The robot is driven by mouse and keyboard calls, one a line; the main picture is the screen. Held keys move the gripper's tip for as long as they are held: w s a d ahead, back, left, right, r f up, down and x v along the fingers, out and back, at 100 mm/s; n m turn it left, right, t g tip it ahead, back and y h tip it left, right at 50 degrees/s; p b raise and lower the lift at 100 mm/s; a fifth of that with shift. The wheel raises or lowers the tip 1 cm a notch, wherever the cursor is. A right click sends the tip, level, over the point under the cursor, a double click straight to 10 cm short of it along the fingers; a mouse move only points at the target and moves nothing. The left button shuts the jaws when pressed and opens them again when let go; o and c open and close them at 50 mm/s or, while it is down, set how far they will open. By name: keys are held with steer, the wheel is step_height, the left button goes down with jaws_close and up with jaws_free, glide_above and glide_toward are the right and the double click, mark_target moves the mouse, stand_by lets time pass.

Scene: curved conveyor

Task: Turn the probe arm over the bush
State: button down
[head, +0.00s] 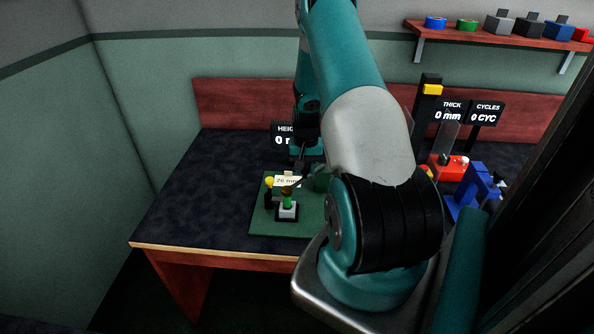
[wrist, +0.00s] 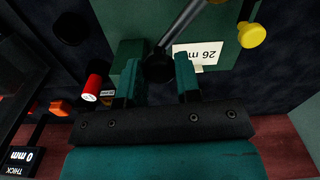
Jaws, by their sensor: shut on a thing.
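My gripper (wrist: 157,62) has its two teal fingers on either side of a round black knob (wrist: 159,70) in the wrist view. A grey metal rod, which looks like the probe arm (wrist: 188,28), runs from the knob to the top edge. A small green upright piece on a grey block, likely the bush (head: 287,200), is near the plate's front. My arm partly hides the gripper and knob in the head view.
A yellow knob (head: 269,182) stands left of the label. A HEIGHT display (head: 284,136) is partly hidden behind. A red box (head: 448,166) and a blue fixture (head: 474,194) stand at right. The table's left side (head: 190,200) is clear.

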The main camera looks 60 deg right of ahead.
steer(key=shift+w+d+r, duration=0.1)
steer(key=shift+w, duration=0.05)
steer(key=c, duration=0.8)
jaws_free()
step_height(320, 180, up, 17)
steer(key=b, duration=0.2)
steer(key=shift+r+b, duration=0.15)
steer(key=shift+b, duration=0.25)
